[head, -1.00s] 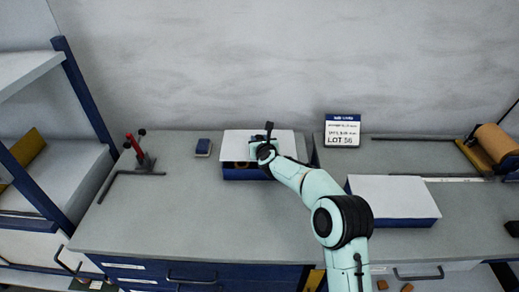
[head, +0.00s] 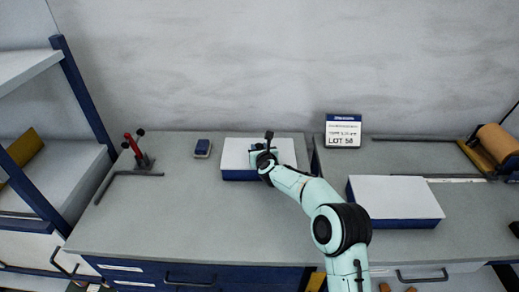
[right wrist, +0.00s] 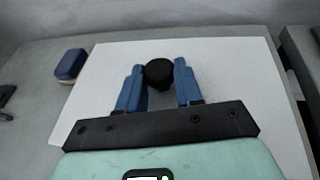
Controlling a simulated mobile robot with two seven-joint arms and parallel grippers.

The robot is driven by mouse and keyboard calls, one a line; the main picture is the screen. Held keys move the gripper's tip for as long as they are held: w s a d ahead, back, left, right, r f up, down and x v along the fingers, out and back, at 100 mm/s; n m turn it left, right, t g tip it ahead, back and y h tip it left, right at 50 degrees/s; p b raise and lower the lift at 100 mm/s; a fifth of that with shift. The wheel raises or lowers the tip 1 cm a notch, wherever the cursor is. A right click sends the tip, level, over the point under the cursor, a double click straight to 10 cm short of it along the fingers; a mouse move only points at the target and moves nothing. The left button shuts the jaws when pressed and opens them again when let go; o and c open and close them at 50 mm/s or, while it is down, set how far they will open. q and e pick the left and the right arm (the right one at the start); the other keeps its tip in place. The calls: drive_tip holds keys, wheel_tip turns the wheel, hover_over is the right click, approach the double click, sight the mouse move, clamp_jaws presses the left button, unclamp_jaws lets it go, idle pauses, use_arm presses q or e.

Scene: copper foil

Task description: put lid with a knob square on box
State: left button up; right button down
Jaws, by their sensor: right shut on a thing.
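The white lid (head: 234,152) lies over the blue box (head: 240,175) at the back of the left bench. Its edges look about in line with the box, and no opening shows between them from the head. My right gripper (head: 260,152) is over the middle of the lid. In the right wrist view, its blue fingers (right wrist: 160,82) are shut on the black knob (right wrist: 159,73), with the white lid (right wrist: 215,70) spread flat beneath. The box is hidden under the lid in that view. My left gripper is out of view.
A small blue block (head: 202,148) lies left of the box. Another white-topped blue box (head: 398,197) sits on the right bench, before a lot sign (head: 342,131). The front of the left bench is clear.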

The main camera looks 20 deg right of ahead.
sight(259, 146)
drive_tip(key=c, duration=0.8)
unclamp_jaws()
drive_tip(key=shift+r, duration=0.1)
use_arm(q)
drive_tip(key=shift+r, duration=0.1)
use_arm(e)
drive_tip(key=shift+o, duration=0.2)
drive_tip(key=shift+r, duration=0.1)
drive_tip(key=shift+r+p, duration=0.7)
drive_tip(key=shift+r, duration=0.2)
drive_tip(key=s+b, duration=0.2)
drive_tip(key=shift+s+a+f, duration=0.1)
drive_tip(key=shift+s+a, duration=0.2)
drive_tip(key=shift+s, duration=0.1)
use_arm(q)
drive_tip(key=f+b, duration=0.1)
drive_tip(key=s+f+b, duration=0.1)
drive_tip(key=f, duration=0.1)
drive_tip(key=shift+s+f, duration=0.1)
use_arm(e)
drive_tip(key=v, duration=0.9)
drive_tip(key=shift+r, duration=0.2)
